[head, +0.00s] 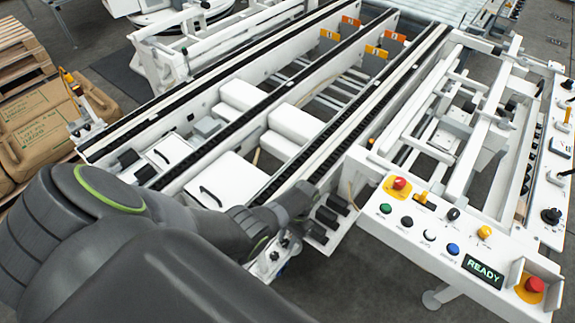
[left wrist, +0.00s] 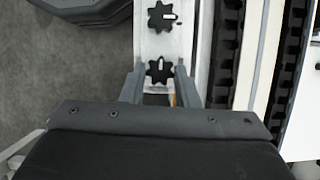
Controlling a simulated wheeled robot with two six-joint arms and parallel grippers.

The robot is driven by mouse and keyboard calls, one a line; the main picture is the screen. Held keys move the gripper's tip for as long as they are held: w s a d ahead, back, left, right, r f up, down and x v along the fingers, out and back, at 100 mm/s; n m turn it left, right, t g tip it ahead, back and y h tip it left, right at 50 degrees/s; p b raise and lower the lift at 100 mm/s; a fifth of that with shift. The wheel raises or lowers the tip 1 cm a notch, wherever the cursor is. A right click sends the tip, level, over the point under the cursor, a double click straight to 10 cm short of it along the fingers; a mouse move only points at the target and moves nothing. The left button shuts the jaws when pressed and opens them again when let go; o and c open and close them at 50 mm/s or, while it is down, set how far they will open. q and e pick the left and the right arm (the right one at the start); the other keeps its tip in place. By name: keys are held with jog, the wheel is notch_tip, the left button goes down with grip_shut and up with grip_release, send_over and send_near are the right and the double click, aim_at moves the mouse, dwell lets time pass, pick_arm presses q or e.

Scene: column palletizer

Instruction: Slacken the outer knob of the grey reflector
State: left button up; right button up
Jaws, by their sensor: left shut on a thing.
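In the left wrist view, two black star knobs with white pointer marks sit in line on a white bracket (left wrist: 151,43). The fingers of my left gripper (left wrist: 159,70) are on either side of the nearer knob (left wrist: 158,72) and shut on it. The farther knob (left wrist: 162,17) stands free beyond the fingertips. In the head view, the white bracket (head: 262,269) with its small dark knobs shows beside my left wrist, at the near end of the conveyor. My arm hides part of it there. I cannot make out a grey reflector clearly. My right gripper is not in view.
Conveyor rails with black chains (head: 270,95) run away beyond the bracket. A control panel (head: 455,240) with buttons, a red emergency stop (head: 399,184) and a READY display (head: 482,269) stands at the right. Brown sacks (head: 45,125) lie on the left. Grey floor is bare in front.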

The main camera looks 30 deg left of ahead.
pick_arm(q)
jog(key=o, duration=0.7)
jog(key=shift+w+r, duration=0.15)
jog(key=shift+r, duration=0.15)
jog(key=a+p+v, duration=0.1)
jog(key=p+v, duration=0.1)
jog(key=v, duration=1.4)
jog(key=shift+w+d+r+p, duration=0.2)
jog(key=shift+d+r+p, duration=0.1)
jog(key=shift+d, duration=0.25)
jog(key=shift+s+f, duration=0.1)
